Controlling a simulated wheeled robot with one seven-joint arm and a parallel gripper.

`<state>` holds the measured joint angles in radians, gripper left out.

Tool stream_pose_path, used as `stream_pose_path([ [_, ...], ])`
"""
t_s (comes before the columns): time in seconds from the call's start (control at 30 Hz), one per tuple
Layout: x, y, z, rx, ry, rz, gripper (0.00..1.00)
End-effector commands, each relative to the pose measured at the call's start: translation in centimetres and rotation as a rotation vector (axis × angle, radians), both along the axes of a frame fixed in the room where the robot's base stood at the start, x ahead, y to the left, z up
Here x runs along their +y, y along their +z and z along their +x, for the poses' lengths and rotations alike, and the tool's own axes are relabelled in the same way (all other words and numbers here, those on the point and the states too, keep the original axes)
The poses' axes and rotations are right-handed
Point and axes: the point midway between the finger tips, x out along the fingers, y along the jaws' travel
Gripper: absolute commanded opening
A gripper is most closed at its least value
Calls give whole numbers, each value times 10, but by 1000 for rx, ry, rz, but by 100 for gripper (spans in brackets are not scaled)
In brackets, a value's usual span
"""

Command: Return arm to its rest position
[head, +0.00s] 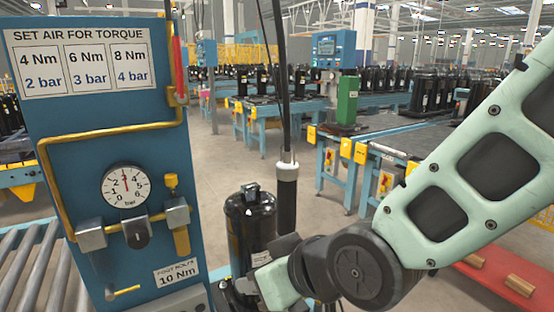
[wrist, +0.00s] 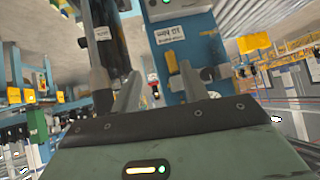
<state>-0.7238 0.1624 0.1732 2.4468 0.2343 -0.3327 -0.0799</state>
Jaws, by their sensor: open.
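My arm (head: 465,185), pale green with dark joints, reaches in from the right in the head view and bends at a black joint low in the middle. My gripper is low in front of the black compressor (head: 250,225), with its fingers hard to make out there. In the wrist view my gripper (wrist: 160,72) shows two grey fingers spread apart with nothing held between them. Beyond the fingers, the blue panel (wrist: 178,70) appears upside down.
The blue panel (head: 100,190) with gauge (head: 126,186) and yellow pipe stands close at left; its needle points about straight up. A black hanging tool (head: 287,195) on cables is near my wrist. Rollers (head: 25,265) lie at lower left, a red pallet (head: 510,280) at lower right.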

Motion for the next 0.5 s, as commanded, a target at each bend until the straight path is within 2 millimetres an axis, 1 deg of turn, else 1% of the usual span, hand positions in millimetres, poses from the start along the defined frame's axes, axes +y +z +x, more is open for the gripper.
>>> stream_pose_path([
  [0.03, -17, -4, -10, 65, 1, -52, 44],
  [0.17, -62, -18, -45, 246, 8, -210, 44],
  [0.2, -77, -21, -56, 298, 8, -261, 44],
  [0.3, -111, -25, -83, 415, 2, -375, 44],
  [0.4, -138, -26, -105, 505, -6, -470, 44],
  [0.5, -156, -25, -120, 563, -15, -531, 44],
])
